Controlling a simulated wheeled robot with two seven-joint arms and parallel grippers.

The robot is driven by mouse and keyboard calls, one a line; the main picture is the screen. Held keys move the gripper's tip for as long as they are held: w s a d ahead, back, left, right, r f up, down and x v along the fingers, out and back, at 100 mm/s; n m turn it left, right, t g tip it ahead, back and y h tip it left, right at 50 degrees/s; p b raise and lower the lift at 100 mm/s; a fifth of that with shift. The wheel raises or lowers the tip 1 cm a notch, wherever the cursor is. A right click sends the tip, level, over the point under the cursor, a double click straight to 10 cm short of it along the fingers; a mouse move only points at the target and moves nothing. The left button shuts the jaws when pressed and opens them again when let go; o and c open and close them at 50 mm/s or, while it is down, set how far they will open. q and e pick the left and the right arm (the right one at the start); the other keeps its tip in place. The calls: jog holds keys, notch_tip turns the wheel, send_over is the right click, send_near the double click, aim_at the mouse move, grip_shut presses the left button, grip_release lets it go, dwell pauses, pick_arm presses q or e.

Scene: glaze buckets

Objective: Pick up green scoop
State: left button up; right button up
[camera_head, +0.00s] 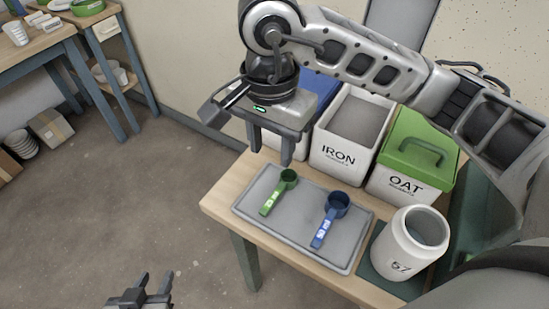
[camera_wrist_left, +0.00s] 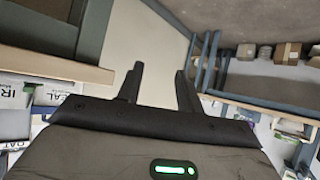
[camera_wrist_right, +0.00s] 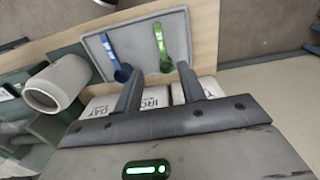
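The green scoop (camera_head: 279,192) lies on the grey tray (camera_head: 262,224), cup end toward the back, handle toward the front left. In the right wrist view the green scoop (camera_wrist_right: 162,46) shows beyond the fingertips. My right gripper (camera_head: 272,157) is open and empty, above and behind the scoop, near the tray's back edge and apart from the scoop. It also shows in the right wrist view (camera_wrist_right: 157,76). My left gripper (camera_head: 153,283) is low at the front left, away from the table, open and empty; it also shows in the left wrist view (camera_wrist_left: 159,72).
A blue scoop (camera_head: 330,219) lies on the same tray, right of the green one. A white jar marked 57 (camera_head: 408,250) stands to the right.

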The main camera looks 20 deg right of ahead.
send_over(268, 204)
jog(key=d, duration=0.1)
notch_tip(268, 204, down, 5)
jog(key=f, duration=0.4)
jog(key=shift+s+f+p, duration=0.1)
jog(key=shift+s+p, duration=0.2)
jog(key=shift+w+a+f+p, duration=0.1)
jog(key=shift+a+f+p, duration=0.1)
jog(key=shift+f, duration=0.75)
jog(key=shift+w+a+f+p, duration=0.1)
jog(key=shift+a+f+p, duration=0.05)
jog(key=shift+f, duration=0.8)
jog(key=shift+a+f+p, duration=0.15)
jog(key=shift+f+p, duration=0.05)
jog(key=shift+f, duration=0.75)
pick_arm(q)
jog(key=shift+s+r, duration=0.1)
jog(key=shift+s, duration=0.85)
pick_arm(e)
grip_shut()
